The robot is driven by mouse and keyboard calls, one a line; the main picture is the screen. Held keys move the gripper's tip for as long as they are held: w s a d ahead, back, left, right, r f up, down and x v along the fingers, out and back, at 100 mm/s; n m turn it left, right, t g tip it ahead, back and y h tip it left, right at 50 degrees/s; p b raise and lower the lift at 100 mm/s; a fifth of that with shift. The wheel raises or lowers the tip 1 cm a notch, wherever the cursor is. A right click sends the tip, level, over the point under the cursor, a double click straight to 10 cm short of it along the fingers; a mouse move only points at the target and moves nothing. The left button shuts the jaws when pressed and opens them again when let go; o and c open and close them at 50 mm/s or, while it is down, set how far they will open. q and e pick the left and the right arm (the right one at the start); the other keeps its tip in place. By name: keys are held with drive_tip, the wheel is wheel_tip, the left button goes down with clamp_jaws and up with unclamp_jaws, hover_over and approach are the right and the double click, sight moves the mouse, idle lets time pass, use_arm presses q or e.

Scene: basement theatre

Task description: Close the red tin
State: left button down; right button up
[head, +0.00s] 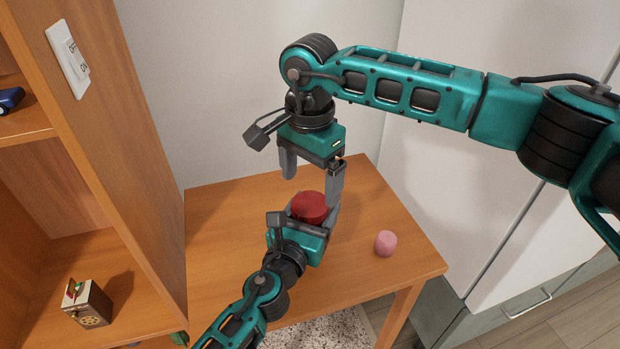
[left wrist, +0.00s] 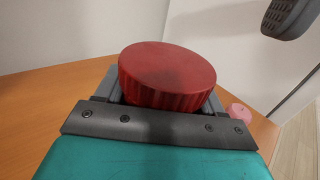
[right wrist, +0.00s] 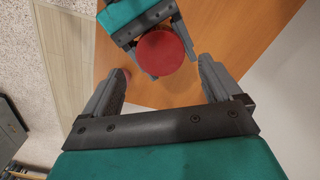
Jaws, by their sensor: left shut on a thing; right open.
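The red tin (head: 310,207) is a short round tin with a ridged side edge, upright over the wooden table (head: 225,205). My left gripper (head: 312,214) is shut on it, one finger on each side. In the left wrist view the tin (left wrist: 168,75) shows its flat red top and ribbed rim; its lower part is hidden by the gripper. My right gripper (head: 311,180) is open and empty just above the tin, pointing down. In the right wrist view the red round top (right wrist: 161,53) lies beyond and between the open fingers.
A small pink round object (head: 385,243) stands on the table to the right. A wooden shelf (head: 110,180) rises at the left, holding a small box (head: 88,304) and a blue item (head: 10,99). A white wall is behind; a light cabinet (head: 480,140) is at the right.

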sight(310, 203)
wheel_tip(310, 203, up, 3)
drive_tip(key=n, duration=0.3)
drive_tip(key=shift+r, duration=0.1)
drive_tip(key=shift+f, duration=4.05)
drive_tip(key=c, duration=1.1)
drive_tip(key=shift+m, duration=1.7)
